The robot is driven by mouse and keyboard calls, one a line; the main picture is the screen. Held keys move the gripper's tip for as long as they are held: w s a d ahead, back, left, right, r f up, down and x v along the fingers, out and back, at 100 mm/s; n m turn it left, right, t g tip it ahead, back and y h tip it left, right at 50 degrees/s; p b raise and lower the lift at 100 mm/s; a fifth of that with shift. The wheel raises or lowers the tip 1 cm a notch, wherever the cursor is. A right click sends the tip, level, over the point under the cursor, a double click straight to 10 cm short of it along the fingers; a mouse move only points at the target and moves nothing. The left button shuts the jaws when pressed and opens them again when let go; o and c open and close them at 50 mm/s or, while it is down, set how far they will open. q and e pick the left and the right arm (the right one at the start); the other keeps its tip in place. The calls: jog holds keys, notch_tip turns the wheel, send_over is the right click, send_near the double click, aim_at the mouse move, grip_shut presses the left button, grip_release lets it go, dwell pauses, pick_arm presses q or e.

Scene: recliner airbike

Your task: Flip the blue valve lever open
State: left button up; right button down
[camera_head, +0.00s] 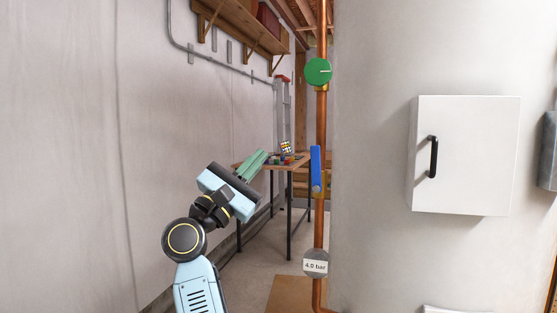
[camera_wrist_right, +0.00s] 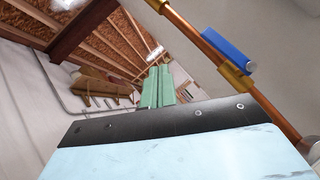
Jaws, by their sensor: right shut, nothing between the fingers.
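The blue valve lever (camera_head: 316,166) stands upright, along the vertical copper pipe (camera_head: 321,122), at about mid-height in the head view. In the right wrist view the blue lever (camera_wrist_right: 228,48) lies along the slanting pipe, by a brass fitting (camera_wrist_right: 236,80). My right gripper (camera_head: 264,153) is to the left of the lever in the head view, apart from it. Its green fingers are shut together and empty; they also show in the right wrist view (camera_wrist_right: 157,72). My left gripper is not in view.
A green round knob (camera_head: 318,71) sits higher on the pipe, and a gauge reading 4.0 bar (camera_head: 315,263) lower down. A white cabinet (camera_head: 465,155) hangs on the right wall. A table (camera_head: 257,169) with small coloured blocks stands behind.

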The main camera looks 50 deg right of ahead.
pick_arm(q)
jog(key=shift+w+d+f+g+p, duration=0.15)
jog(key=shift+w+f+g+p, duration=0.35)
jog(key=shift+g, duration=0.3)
pick_arm(e)
jog(key=a, duration=0.1)
jog(key=w+a, duration=0.1)
jog(key=a, duration=0.1)
jog(key=w+a, duration=0.1)
jog(key=shift+a+f, duration=0.15)
jog(key=shift+a, duration=0.2)
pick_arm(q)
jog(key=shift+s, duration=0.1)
